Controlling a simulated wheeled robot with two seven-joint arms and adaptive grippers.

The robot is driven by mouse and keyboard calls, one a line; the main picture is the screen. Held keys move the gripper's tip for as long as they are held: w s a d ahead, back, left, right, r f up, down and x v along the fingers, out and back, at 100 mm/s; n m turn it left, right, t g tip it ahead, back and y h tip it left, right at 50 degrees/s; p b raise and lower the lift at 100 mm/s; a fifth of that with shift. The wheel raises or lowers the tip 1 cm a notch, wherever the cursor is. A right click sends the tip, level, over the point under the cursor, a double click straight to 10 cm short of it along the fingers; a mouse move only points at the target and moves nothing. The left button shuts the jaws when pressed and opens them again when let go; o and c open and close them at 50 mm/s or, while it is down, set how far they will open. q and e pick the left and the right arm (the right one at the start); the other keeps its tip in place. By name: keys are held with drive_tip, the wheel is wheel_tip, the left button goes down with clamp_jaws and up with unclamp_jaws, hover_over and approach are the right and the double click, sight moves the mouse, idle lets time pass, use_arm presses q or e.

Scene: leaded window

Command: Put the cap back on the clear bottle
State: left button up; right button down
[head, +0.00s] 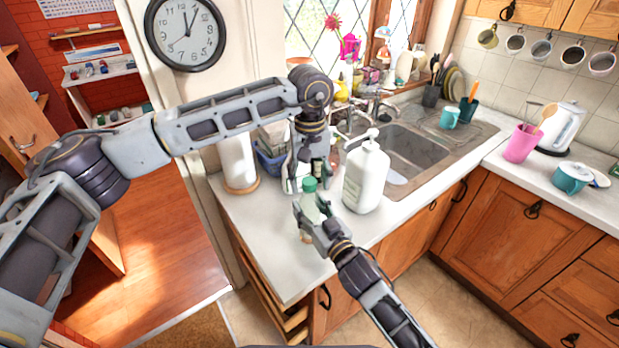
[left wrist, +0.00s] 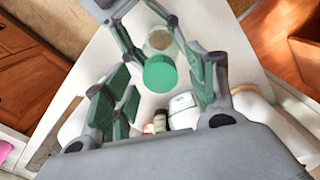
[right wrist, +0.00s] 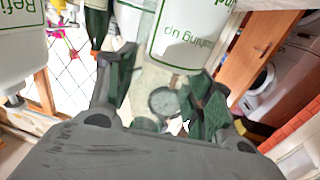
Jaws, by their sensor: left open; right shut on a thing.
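The clear bottle (head: 306,236) stands upright near the counter's front edge, partly hidden by my right gripper. The green cap (head: 310,184) sits at the bottle's top in the head view; whether it is fully seated cannot be told. My right gripper (head: 313,212) is shut on the bottle's body, which shows see-through between its fingers in the right wrist view (right wrist: 152,84). My left gripper (head: 308,172) points down just above the cap and is open. In the left wrist view the round cap (left wrist: 160,73) lies between its spread fingers, with the bottle (left wrist: 158,40) beyond.
A large white pump bottle (head: 366,178) stands close to the right of the clear bottle. A paper towel roll (head: 238,162) and a blue basket (head: 269,163) are behind to the left. The sink (head: 415,150) lies at the back right. The front left counter (head: 262,238) is clear.

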use_arm(q)
wheel_tip(320, 180, up, 12)
idle(0.7)
use_arm(e)
drive_tip(key=c, duration=0.5)
unclamp_jaws()
use_arm(q)
drive_tip(key=shift+f, duration=0.1)
use_arm(e)
drive_tip(key=shift+s, duration=0.1)
drive_tip(key=shift+v, duration=5.9)
drive_tip(key=shift+d+f, duration=0.1)
